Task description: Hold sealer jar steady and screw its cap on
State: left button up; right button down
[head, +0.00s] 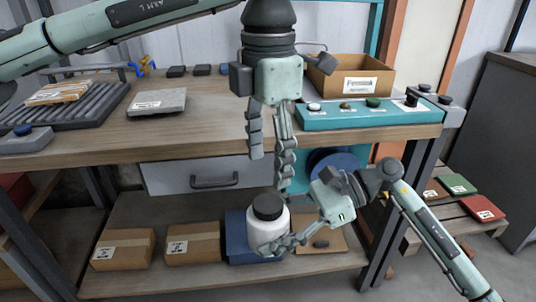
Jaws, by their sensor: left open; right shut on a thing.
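The white sealer jar (268,230) is upright in the head view, in front of the bench and below its top. Its dark cap (268,207) sits on the jar's mouth; I cannot tell how tightly. My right gripper (270,246) is shut on the jar from the right, with a finger across its lower front. The other finger is largely hidden. My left gripper (271,168) points down above the cap, open and empty. Its fingertips are apart from the cap.
A wooden bench (210,143) spans behind, with an open cardboard box (350,77), a teal control panel (345,118) and a grey slab (157,102) on it. A drawer (205,175) hangs below. Cardboard boxes (193,242) and a blue bin (237,240) stand on the lower shelf.

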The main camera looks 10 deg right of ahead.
aim_at(268, 202)
pick_arm(q)
jog(key=shift+n, duration=0.4)
notch_tip(268, 202, down, 8)
dwell(0.6)
jog(key=c, duration=1.2)
jog(key=o, duration=1.4)
jog(key=shift+c, duration=0.2)
jog(key=shift+r, duration=0.1)
